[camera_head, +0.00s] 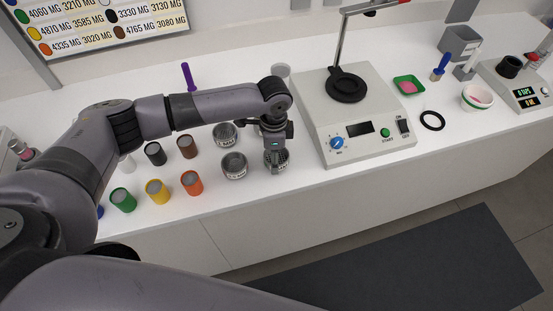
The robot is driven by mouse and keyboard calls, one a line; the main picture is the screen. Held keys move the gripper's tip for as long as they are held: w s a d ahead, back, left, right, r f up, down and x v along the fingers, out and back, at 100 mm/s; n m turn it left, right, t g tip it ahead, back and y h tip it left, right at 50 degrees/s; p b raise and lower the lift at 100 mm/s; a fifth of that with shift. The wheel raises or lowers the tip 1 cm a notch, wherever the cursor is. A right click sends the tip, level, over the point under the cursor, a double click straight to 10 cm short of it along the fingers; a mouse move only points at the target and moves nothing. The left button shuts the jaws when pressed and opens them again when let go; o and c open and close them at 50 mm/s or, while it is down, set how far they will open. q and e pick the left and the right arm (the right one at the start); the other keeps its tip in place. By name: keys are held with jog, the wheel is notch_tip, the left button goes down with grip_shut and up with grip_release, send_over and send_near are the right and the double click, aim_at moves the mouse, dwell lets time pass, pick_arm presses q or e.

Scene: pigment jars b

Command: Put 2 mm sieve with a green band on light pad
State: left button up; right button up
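Two similar cups stand to the left, one at the back (226,134) and one in front (234,167). Their labels are too small to read surely, and I cannot make out a green band on any of them. I cannot pick out a light pad. My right gripper is not in view.
Coloured jars, including green (123,200), yellow (157,192) and orange (192,183), stand left. A stirrer-like device (350,115) stands right of my gripper.

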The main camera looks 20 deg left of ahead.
pick_arm(q)
jog(key=c, duration=0.3)
jog(key=shift+r, duration=0.1)
notch_tip(320, 180, up, 20)
jog(key=b, duration=0.3)
jog(key=shift+b, duration=0.4)
